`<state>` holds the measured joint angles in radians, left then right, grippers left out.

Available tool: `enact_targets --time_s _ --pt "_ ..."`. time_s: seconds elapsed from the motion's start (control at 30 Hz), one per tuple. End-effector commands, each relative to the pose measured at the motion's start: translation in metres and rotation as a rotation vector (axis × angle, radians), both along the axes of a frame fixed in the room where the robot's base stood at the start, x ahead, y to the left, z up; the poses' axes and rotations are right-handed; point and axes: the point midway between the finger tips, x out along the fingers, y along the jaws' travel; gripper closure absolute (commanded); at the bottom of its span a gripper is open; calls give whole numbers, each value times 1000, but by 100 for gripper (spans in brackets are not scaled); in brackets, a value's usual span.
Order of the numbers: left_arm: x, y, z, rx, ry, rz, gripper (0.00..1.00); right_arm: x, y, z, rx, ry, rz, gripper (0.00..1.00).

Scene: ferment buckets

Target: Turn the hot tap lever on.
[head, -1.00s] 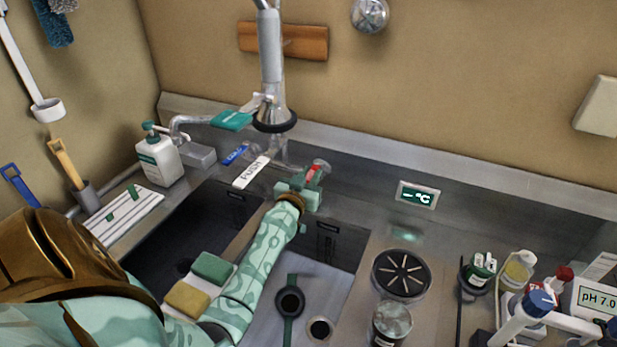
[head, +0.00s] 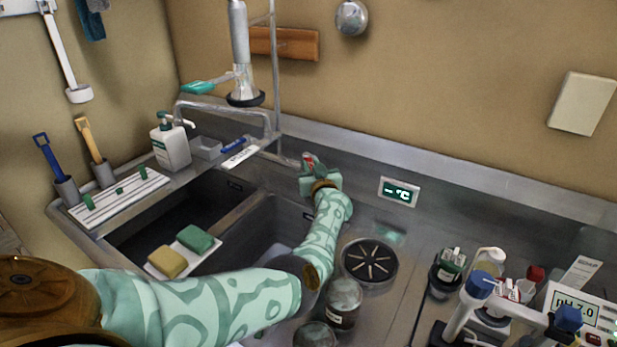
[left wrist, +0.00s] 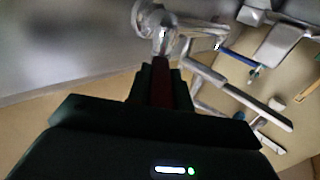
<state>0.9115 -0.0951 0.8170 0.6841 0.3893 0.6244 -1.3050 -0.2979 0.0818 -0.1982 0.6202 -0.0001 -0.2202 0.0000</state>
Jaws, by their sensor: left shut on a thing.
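The hot tap lever (head: 308,161), a red handle, is at the back of the sink, right of the tap body. In the left wrist view the red lever (left wrist: 161,82) runs from a silver valve (left wrist: 160,25) down between my dark fingers. My left gripper (head: 311,170) is shut on it, and its jaws hide most of the lever in the head view. My left arm reaches over the right part of the sink. The silver tap spout (head: 225,107) stands left of the gripper. My right gripper is not in view.
A white label plate (head: 241,157) and blue handle (head: 233,145) lie left of the lever. A soap bottle (head: 170,147) and sponges (head: 195,239) are further left. Jars (head: 344,300), a round drain (head: 369,262) and a pH meter (head: 580,308) are to the right.

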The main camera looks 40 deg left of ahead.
Motion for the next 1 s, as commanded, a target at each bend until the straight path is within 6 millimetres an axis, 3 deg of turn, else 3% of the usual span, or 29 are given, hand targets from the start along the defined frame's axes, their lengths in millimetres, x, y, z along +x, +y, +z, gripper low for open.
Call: enact_targets --time_s 0.1,0.3,0.8,0.83,0.9,1.0 --pt "4 -3 -4 -3 0 52 100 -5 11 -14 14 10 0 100" --pt "6 -4 -3 -1 1 108 100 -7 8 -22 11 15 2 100" --pt "6 -4 0 0 0 126 100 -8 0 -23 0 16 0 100" --pt "6 -4 0 0 0 126 75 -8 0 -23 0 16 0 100" --pt "6 -4 0 0 0 126 56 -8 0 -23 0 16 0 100" --pt "6 -4 0 -1 -1 127 56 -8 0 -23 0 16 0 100"
